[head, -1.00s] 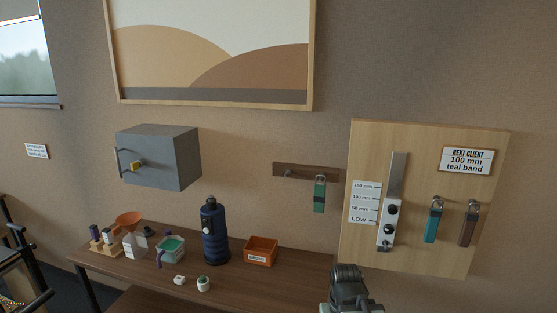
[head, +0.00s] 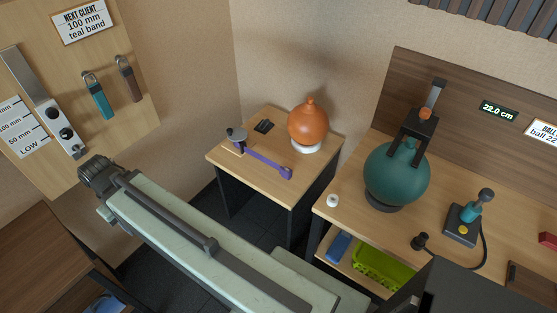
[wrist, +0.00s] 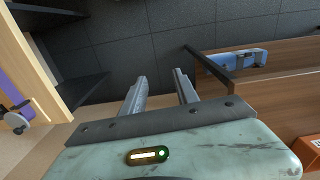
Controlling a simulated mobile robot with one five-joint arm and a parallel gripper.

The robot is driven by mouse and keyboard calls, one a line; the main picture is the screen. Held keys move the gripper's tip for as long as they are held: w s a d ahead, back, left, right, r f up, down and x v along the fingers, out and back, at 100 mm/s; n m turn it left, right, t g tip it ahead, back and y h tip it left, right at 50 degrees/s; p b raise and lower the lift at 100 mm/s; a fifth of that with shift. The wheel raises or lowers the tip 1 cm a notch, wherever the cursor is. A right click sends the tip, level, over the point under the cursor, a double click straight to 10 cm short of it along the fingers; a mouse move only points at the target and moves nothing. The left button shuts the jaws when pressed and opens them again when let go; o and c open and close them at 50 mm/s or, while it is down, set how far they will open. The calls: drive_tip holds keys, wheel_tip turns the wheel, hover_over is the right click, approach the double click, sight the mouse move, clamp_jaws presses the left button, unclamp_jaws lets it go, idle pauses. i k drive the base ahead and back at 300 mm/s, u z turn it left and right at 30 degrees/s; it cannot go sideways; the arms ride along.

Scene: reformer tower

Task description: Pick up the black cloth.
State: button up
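I cannot make out a black cloth for certain in either view. A small flat black item (head: 263,126) lies on the small side table in the head view; I cannot tell whether it is cloth. My gripper (wrist: 161,75) is open and empty in the wrist view, its two fingers apart over the dark floor. In the head view my arm reaches to the left, and the fingers cannot be made out.
The side table (head: 228,157) also holds an orange ball (head: 308,125) and a purple strap (head: 265,158). A teal ball (head: 397,176) sits on the right bench. A blue bundle (wrist: 238,60) lies on a low shelf. The dark floor (wrist: 130,45) between furniture is clear.

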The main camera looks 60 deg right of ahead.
sight(265, 126)
drive_tip(key=z, duration=0.5)
drive_tip(key=k, duration=1.45)
drive_tip(key=z, duration=0.6)
drive_tip(key=i, duration=1)
